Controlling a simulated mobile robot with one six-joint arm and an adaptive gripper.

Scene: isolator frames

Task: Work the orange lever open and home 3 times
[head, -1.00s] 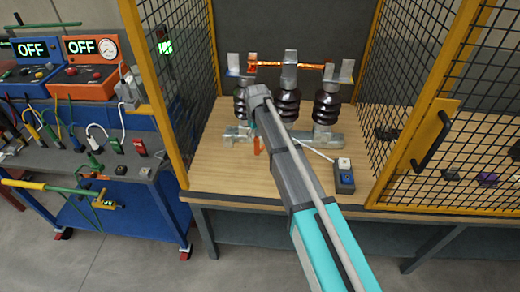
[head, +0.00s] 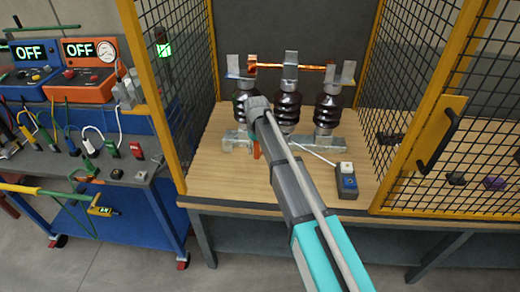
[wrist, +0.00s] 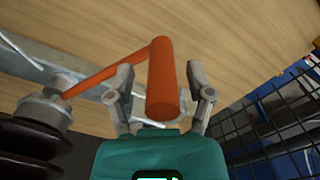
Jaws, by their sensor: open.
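The orange lever (wrist: 162,85) shows large in the wrist view. Its thick grip lies between the two fingers of my gripper (wrist: 161,100), with a gap on either side. A thin orange arm runs from the grip to a grey fitting at the left. In the head view only a small orange part of the lever (head: 256,150) shows beside my arm, at the front left of the isolator frame. My gripper is open; in the head view its fingers are mostly hidden behind my wrist.
Dark ribbed insulators (head: 328,107) stand on a grey base rail (head: 327,143), with a copper bar (head: 305,68) above. Mesh walls flank the wooden bench (head: 222,178). A small switch box (head: 346,182) lies at the right. A blue trolley (head: 110,215) with instruments stands left.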

